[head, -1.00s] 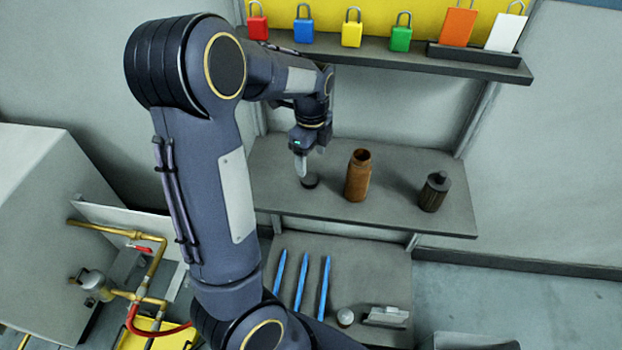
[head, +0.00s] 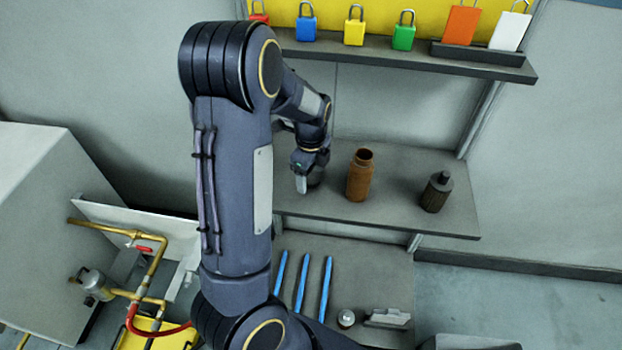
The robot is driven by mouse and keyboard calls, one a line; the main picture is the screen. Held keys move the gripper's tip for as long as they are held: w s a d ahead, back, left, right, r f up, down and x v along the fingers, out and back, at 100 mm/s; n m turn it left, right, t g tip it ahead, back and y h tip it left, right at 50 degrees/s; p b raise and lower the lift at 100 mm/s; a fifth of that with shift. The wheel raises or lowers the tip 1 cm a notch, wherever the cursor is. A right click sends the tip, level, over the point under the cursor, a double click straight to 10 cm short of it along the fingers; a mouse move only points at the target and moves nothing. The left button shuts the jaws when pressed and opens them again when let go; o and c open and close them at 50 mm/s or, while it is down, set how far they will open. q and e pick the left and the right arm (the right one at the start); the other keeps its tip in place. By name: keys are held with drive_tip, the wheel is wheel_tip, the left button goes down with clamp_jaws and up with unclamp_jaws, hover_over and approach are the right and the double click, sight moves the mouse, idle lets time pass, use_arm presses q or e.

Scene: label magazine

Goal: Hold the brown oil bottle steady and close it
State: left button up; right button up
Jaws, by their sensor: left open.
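The brown oil bottle (head: 359,178) stands upright and uncapped on the middle shelf, its neck open. A dark round cap (head: 316,178) lies on the shelf to the left of the bottle, partly hidden behind my left gripper. My left gripper (head: 302,184) is open, pointing down by the cap, apart from the bottle. Whether its fingers are around the cap or only in front of it cannot be told. My right gripper is not in view.
A dark capped bottle (head: 436,192) stands to the right on the same shelf (head: 400,222). Several padlocks stand on the upper shelf (head: 420,56). Blue sticks (head: 302,284) lie on the lower shelf. Brass pipes (head: 150,262) are at the left. The shelf between the two bottles is clear.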

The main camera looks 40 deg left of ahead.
sight(311, 178)
use_arm(q)
drive_tip(key=shift+f, duration=0.1)
drive_tip(key=c, duration=1)
drive_tip(key=shift+c, duration=0.3)
drive_tip(key=shift+r, duration=0.6)
wheel_tip(311, 178, up, 2)
drive_tip(key=shift+d+r, duration=0.1)
drive_tip(key=shift+r, duration=0.15)
drive_tip(key=s+d+r+p, duration=0.1)
drive_tip(key=s+d+r, duration=0.6)
drive_tip(key=s, duration=0.5)
wheel_tip(311, 178, up, 2)
drive_tip(key=shift+r, duration=0.2)
